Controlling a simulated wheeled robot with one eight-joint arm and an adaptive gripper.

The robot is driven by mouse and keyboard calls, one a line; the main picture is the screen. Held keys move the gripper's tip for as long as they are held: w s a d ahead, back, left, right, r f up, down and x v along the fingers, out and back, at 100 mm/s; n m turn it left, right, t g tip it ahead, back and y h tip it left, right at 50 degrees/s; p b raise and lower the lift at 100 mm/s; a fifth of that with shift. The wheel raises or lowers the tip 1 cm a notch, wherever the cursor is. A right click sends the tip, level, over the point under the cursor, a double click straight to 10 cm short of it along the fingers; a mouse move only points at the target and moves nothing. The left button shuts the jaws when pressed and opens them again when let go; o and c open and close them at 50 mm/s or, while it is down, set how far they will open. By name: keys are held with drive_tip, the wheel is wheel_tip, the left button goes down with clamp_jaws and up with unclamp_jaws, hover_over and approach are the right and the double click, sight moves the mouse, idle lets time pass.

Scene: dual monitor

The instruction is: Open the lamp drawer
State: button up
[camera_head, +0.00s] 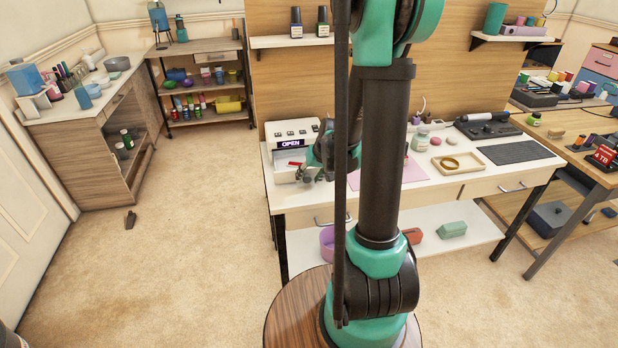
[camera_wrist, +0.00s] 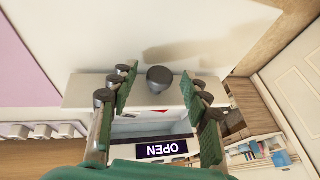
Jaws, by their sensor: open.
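The lamp (camera_head: 284,153) is a white box on the left end of the white desk, with a lit OPEN display (camera_head: 291,143) on its front. In the wrist view the lamp (camera_wrist: 85,90) and its display (camera_wrist: 162,149) appear upside down. A dark grey round knob (camera_wrist: 160,76) stands out at the lamp's drawer edge. My gripper (camera_wrist: 160,82) is open, with one green-padded finger on each side of the knob. I see gaps between the pads and the knob. In the head view my gripper (camera_head: 308,174) is at the lamp's front, and my arm partly hides it.
The desk (camera_head: 290,201) also holds a pink mat (camera_head: 395,174), a wooden tray (camera_head: 468,169) and several small jars to the right. A desk drawer handle (camera_head: 331,219) lies below the lamp. Carpet (camera_head: 190,240) to the left is mostly clear.

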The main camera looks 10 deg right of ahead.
drive_tip(key=shift+r, duration=0.15)
drive_tip(key=v, duration=1.1)
drive_tip(key=shift+s+r, duration=0.15)
drive_tip(key=shift+r, duration=0.15)
drive_tip(key=shift+d, duration=0.15)
drive_tip(key=s+f+h, duration=0.1)
drive_tip(key=s+f, duration=0.2)
drive_tip(key=s, duration=0.5)
drive_tip(key=s+a+f+h, duration=0.1)
drive_tip(key=s+f, duration=0.3)
drive_tip(key=s, duration=0.4)
drive_tip(key=shift+s+n, duration=0.3)
